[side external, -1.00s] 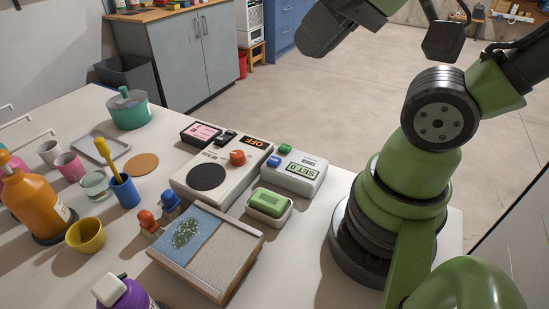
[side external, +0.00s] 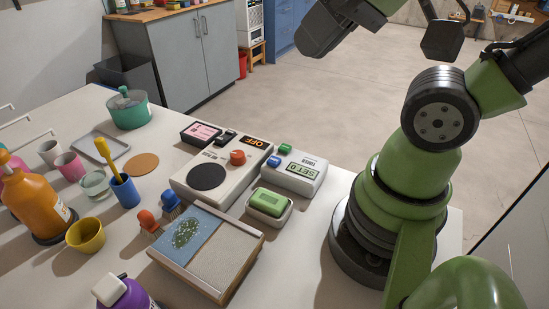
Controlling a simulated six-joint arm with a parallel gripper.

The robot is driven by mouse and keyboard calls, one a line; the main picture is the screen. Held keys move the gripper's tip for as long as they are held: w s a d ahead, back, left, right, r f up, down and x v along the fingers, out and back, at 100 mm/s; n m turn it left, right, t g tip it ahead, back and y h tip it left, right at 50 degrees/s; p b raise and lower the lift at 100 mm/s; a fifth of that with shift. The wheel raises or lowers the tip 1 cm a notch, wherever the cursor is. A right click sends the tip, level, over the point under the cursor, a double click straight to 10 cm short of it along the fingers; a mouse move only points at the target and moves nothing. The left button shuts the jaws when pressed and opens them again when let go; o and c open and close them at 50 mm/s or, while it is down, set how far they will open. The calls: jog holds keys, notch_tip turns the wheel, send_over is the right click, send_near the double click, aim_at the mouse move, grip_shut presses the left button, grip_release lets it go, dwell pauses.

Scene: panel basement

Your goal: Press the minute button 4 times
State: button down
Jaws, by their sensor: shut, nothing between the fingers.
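A white timer box (side external: 309,184) stands on the table just left of my arm's base. It has a small greenish display (side external: 302,170) that seems to read SET and a 0. On its left end are a blue button (side external: 274,161) and a green button (side external: 285,149). I cannot read which one is the minute button. My gripper (side external: 312,47) is the dark end at the top of the view, high above and well apart from the timer. It is shut and empty. Its fingertips are hard to make out.
A white hot plate (side external: 225,170) with a red knob and OFF display sits left of the timer. A green block in a dish (side external: 268,203) is in front of it. A framed board (side external: 230,255), brushes, cups and bottles fill the left. The space above the timer is clear.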

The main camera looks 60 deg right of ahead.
jog(key=w+d+f+m+g+y, duration=0.35)
jog(key=w+f+m, duration=0.25)
jog(key=m, duration=0.7)
jog(key=m+y, duration=0.3)
jog(key=m, duration=1.2)
send_over(273, 158)
notch_tip(273, 158, down, 9)
jog(key=shift+f, duration=0.15)
jog(key=shift+d, duration=0.1)
jog(key=shift+f, duration=4.4)
jog(key=shift+f, duration=0.15)
jog(key=shift+f, duration=0.25)
